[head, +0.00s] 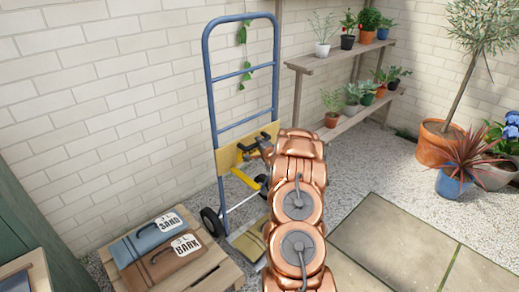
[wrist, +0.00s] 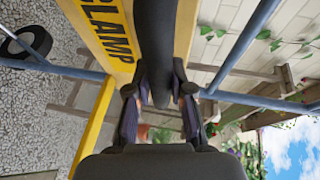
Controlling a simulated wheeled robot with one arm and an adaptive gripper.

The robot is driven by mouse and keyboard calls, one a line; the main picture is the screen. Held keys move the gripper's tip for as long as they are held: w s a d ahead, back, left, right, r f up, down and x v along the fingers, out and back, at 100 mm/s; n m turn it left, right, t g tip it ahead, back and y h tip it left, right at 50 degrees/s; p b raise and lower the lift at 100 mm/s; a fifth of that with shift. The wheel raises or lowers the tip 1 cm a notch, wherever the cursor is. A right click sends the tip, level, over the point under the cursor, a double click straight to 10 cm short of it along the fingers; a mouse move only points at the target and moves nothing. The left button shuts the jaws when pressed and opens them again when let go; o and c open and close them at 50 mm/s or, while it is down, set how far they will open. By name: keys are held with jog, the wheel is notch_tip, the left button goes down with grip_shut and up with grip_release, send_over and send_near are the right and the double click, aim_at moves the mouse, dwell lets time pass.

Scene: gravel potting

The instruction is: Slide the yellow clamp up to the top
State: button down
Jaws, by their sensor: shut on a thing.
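The yellow clamp (head: 231,157) is a flat board across the blue hand truck (head: 209,85), a little below the middle of its upright frame in the head view. In the wrist view the clamp (wrist: 103,28), lettered "CLAMP", fills the upper left, and the truck's blue rails run to both sides. A dark bar-shaped handle (wrist: 155,35) stands out in front of the clamp. My gripper (wrist: 159,88) is shut on this handle, one finger on each side. In the head view my copper-coloured arm hides part of the clamp's right end and the lower frame.
A wooden table (head: 218,276) with sand and bark bags (head: 150,243) stands at the lower left. Plant shelves (head: 340,57) are behind to the right, and large pots (head: 437,143) stand at far right. A vine (head: 242,70) hangs behind the truck's upper frame. The frame above the clamp shows crossbars.

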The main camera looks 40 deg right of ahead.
jog(key=shift+d+r+p, duration=0.1)
jog(key=shift+r+p, duration=0.2)
jog(key=shift+r, duration=0.95)
jog(key=c, duration=1)
grip_release()
jog(key=shift+s, duration=0.15)
jog(key=v, duration=1.1)
jog(key=shift+s+a, duration=0.25)
jog(key=shift+s, duration=0.05)
